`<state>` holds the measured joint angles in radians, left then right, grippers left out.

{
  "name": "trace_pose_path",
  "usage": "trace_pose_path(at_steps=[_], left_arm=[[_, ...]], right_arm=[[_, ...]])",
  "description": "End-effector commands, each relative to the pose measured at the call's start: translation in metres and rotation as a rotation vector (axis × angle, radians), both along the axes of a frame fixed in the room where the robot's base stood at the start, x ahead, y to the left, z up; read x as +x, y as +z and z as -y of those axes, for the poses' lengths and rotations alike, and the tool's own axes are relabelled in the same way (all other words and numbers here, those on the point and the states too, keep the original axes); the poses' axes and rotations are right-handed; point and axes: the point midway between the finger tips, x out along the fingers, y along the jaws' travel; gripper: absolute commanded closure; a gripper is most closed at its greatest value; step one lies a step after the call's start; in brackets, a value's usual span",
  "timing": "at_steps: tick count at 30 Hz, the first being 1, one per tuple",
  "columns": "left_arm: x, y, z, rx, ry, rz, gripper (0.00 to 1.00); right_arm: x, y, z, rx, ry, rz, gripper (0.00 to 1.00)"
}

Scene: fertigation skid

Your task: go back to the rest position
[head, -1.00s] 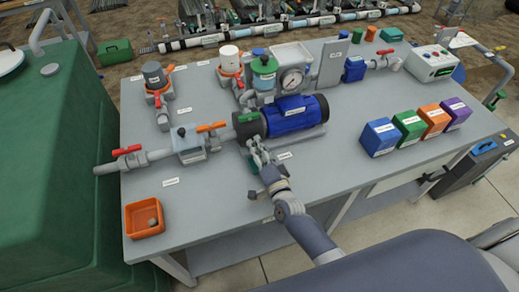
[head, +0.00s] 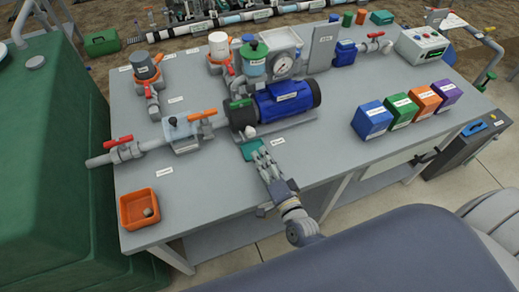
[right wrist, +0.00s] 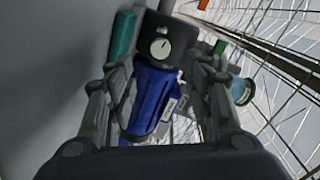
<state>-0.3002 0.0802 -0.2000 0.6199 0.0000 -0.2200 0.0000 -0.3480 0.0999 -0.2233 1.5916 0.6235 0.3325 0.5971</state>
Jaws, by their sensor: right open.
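My right gripper (head: 258,157) is over the front part of the grey bench in the head view, in front of the blue pump motor (head: 288,97). Its fingers are apart and I see nothing held between them. A teal flat piece (head: 250,147) shows at its fingertips; I cannot tell whether they touch it. A teal piece (right wrist: 123,35) is beside the left finger. My left gripper is not in view.
The bench (head: 225,200) carries pipework with a red-handled valve (head: 122,141), a pressure gauge (head: 283,65) and an orange tray (head: 125,211) holding a small grey piece. Several coloured boxes, including a blue one (head: 372,120), stand at right. A green tank (head: 45,180) is at left.

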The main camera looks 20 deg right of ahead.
Motion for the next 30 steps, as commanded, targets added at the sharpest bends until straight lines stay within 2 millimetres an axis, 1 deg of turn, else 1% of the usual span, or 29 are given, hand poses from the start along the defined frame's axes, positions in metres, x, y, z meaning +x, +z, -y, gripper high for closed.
trace_pose_path(at_steps=[1, 6, 23, 26, 30], left_arm=[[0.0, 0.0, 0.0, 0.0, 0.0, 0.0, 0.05], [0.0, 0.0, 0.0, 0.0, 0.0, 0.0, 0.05], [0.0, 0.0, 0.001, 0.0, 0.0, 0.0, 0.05], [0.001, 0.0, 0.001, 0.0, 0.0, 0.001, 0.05], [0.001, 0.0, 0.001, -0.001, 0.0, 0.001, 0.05]], right_arm=[[-0.006, 0.0, 0.0, 0.0, 0.001, -0.001, 0.53], [-0.013, 0.001, 0.0, 0.001, 0.0, 0.001, 0.53], [-0.013, 0.001, 0.0, -0.001, 0.003, -0.001, 0.53], [-0.014, 0.002, -0.006, -0.025, 0.03, -0.019, 0.53], [-0.017, 0.004, -0.026, -0.124, 0.136, -0.088, 0.53]])
